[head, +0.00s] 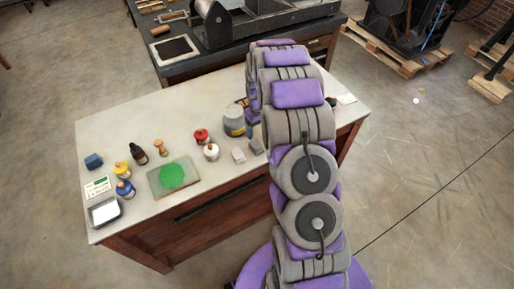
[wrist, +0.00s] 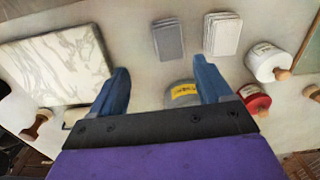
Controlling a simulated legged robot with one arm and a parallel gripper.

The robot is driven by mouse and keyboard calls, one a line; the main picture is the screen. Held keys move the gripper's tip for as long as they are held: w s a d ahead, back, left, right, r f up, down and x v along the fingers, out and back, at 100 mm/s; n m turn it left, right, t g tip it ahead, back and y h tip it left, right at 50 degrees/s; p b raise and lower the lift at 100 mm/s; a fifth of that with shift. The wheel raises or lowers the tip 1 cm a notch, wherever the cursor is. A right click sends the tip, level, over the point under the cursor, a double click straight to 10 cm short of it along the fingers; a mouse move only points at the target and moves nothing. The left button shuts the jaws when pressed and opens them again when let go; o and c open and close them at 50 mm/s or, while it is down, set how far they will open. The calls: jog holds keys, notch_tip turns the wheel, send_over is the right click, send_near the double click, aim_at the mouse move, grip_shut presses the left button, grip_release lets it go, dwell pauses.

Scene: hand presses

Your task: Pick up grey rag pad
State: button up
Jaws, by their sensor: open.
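The grey rag pad (wrist: 168,40) is a small dark grey block lying flat on the table in the wrist view, beyond my fingertips. In the head view it seems to be the grey block (head: 256,145) just left of my arm. A paler, layered block (wrist: 222,34) lies beside it, with a gap between them. My gripper (wrist: 160,66) is open, its two blue fingers wide apart with nothing held between them. The pad lies ahead of the gap between the fingers, apart from them. My arm hides the gripper in the head view.
A grey can with a yellow label (wrist: 184,94) stands near the right finger. A white jar (wrist: 268,62) and a red-lidded jar (wrist: 254,97) stand right of it. A marble slab (wrist: 55,65) lies left. The worktable (head: 170,112) has bare room towards its back.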

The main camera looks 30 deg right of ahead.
aim_at(257, 144)
notch_tip(257, 144, down, 4)
jog(key=shift+s+r, duration=0.1)
jog(key=shift+r, duration=0.15)
jog(key=shift+a+f+b, duration=0.15)
jog(key=shift+f+b, duration=0.15)
jog(key=shift+f, duration=0.05)
jog(key=shift+a+f, duration=0.3)
jog(key=shift+a, duration=0.15)
notch_tip(257, 144, down, 4)
jog(key=shift+s+f+b, duration=0.1)
jog(key=shift+f+b, duration=0.1)
jog(key=shift+b, duration=0.6)
jog(key=shift+d+f, duration=0.1)
jog(key=shift+a, duration=0.25)
jog(key=c, duration=0.5)
jog(key=shift+d, duration=0.15)
jog(key=c, duration=0.5)
jog(key=shift+c, duration=0.2)
